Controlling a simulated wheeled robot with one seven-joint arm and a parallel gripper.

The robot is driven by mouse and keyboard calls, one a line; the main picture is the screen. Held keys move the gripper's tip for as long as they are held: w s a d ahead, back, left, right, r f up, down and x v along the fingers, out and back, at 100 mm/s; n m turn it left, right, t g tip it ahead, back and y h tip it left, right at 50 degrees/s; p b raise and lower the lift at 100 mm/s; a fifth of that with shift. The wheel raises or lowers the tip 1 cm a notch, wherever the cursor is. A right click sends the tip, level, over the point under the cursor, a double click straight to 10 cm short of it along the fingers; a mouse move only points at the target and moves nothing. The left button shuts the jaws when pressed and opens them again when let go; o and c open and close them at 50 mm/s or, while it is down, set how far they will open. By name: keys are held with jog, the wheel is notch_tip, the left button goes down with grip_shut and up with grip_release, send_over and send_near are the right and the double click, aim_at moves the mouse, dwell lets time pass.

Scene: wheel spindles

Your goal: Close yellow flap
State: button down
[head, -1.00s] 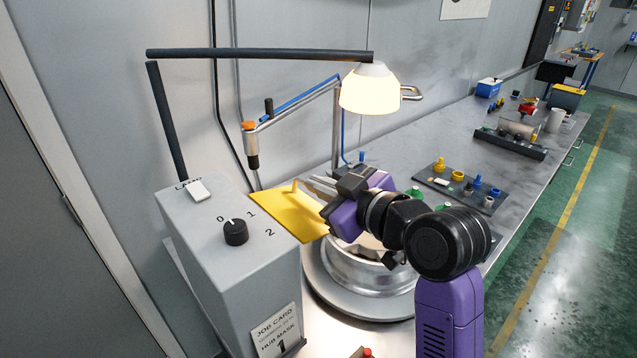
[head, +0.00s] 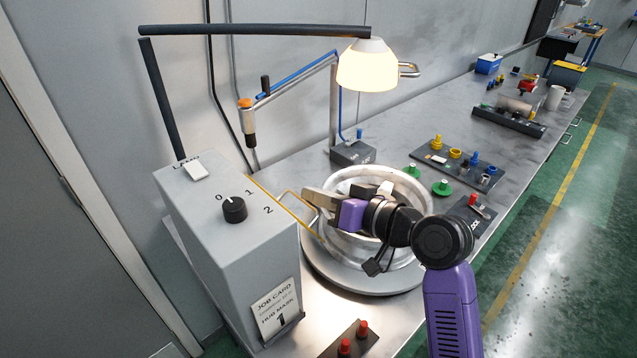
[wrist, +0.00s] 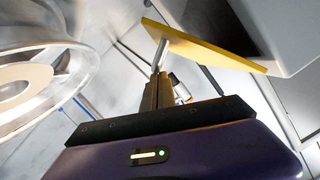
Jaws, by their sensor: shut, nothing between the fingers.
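The yellow flap (head: 287,208) shows almost edge-on in the head view, as a thin yellow strip along the right side of the grey box. A handle (head: 302,198) sticks out from it towards the wheel. The flap's yellow face (wrist: 205,48) shows in the wrist view, beside the grey box. My gripper (head: 308,194) is shut and empty, with its tips close to the handle. The tips (wrist: 159,72) also show near the flap in the wrist view. I cannot tell whether they touch the flap or its handle.
The grey box (head: 225,225) with a dial stands left of the flap. A metal wheel (head: 385,188) on a round base is under and behind my gripper. A lit lamp (head: 367,68) hangs above. Red buttons (head: 352,338) are at the front.

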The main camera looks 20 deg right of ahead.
jog(key=shift+s+a+f+m+y, duration=0.25)
jog(key=shift+a+f+m+y, duration=0.15)
jog(key=shift+a+f+m, duration=0.55)
jog(key=shift+s+a+f+m+y, duration=0.25)
jog(key=shift+a+f+m+y, duration=0.25)
jog(key=shift+f+m, duration=0.75)
jog(key=shift+a+r, duration=0.15)
jog(key=shift+r, duration=0.1)
